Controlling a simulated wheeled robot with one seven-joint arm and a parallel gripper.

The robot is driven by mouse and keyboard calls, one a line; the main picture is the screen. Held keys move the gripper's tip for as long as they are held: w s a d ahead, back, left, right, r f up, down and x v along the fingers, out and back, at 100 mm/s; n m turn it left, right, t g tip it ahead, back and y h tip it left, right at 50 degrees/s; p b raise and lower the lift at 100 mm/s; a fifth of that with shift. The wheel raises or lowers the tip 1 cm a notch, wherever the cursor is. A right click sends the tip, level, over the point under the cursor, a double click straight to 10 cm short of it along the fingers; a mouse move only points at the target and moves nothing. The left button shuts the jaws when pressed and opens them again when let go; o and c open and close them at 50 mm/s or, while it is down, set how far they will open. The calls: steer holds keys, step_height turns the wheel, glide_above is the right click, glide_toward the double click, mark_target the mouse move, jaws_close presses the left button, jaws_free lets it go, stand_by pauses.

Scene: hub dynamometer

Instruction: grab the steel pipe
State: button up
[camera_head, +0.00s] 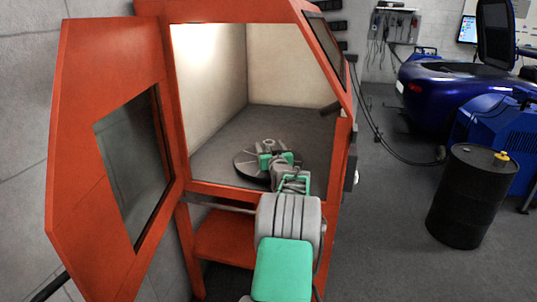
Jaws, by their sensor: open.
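My arm reaches through the open front of an orange cabinet (158,130). My gripper (269,148), with green and grey parts, is low over a dark round turntable (246,167) on the cabinet floor. It points away from the camera and its jaws are open. I cannot clearly make out the steel pipe. Small grey shapes show at the jaws, but I cannot tell pipe from fingers there. My wrist and gripper hide part of the turntable and whatever lies under them.
The cabinet door (108,170) is swung open at the left. A short dark cylinder (331,108) sticks out at the right edge of the opening. A black barrel (470,198) and a blue car (448,92) stand at the right. The floor between cabinet and barrel is clear.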

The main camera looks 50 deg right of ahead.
jaws_close()
stand_by(0.8)
steer(key=shift+r, duration=0.15)
